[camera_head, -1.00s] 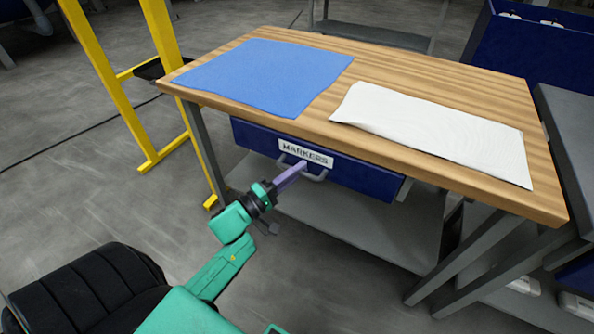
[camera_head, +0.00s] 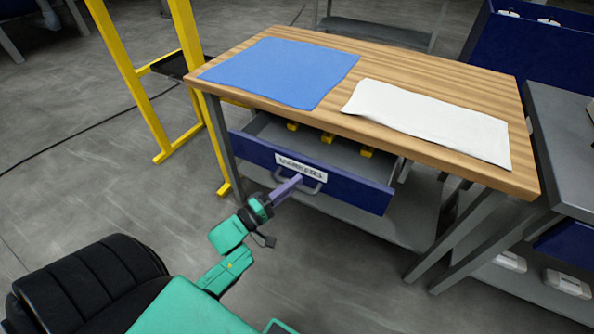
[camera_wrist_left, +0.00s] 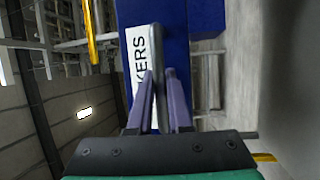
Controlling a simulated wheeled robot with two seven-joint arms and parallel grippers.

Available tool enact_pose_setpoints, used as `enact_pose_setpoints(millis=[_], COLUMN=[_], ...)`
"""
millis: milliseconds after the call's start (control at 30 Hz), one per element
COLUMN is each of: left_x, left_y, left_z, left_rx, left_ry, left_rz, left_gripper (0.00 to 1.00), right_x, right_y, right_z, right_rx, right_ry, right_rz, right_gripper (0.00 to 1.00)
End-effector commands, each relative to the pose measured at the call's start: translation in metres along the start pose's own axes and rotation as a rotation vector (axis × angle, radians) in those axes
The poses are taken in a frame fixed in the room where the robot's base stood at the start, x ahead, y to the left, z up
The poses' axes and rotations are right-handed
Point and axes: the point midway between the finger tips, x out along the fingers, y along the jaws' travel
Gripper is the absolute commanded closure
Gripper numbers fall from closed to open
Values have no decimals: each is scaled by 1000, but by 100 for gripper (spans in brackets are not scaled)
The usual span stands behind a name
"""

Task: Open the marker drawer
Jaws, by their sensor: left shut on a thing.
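The blue marker drawer (camera_head: 345,186) hangs under the wooden workbench and is pulled partly out. Its white label (camera_head: 301,167) is on the front, and several yellow things (camera_head: 328,138) show inside. My left gripper (camera_head: 298,184) is shut on the grey drawer handle (camera_head: 316,186). In the left wrist view the purple fingers of my left gripper (camera_wrist_left: 159,100) stand on both sides of the handle (camera_wrist_left: 157,70), in front of the blue drawer front (camera_wrist_left: 204,16). My right gripper is not in view.
A blue cloth (camera_head: 280,72) and a white cloth (camera_head: 430,122) lie on the wooden bench top (camera_head: 375,68). A yellow frame (camera_head: 190,60) stands left of the bench. A grey cabinet (camera_head: 565,140) stands on the right. The floor in front is clear.

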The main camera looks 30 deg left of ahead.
Motion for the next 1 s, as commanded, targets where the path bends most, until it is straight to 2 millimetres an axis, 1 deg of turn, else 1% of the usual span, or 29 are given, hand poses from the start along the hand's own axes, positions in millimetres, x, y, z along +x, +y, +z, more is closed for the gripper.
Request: enact_pose_setpoints(millis=[33, 200, 400, 500, 700, 1000], left_x=[-8, -45, -80, -92, -105, -107], left_y=[9, 16, 20, 22, 23, 22], left_z=[3, 17, 32, 37, 42, 43], left_rx=[-3, -2, -1, 1, 2, 2], left_ry=[1, 2, 1, 1, 1, 1], left_rz=[-5, -5, -2, 0, 2, 3], left_gripper=[100, 100, 100, 100, 100, 100], right_x=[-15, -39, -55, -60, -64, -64], right_y=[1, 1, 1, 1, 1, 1], right_z=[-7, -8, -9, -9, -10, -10], right_rx=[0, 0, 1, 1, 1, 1], right_ry=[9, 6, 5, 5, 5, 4], right_rz=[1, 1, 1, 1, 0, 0], right_gripper=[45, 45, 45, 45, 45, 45])
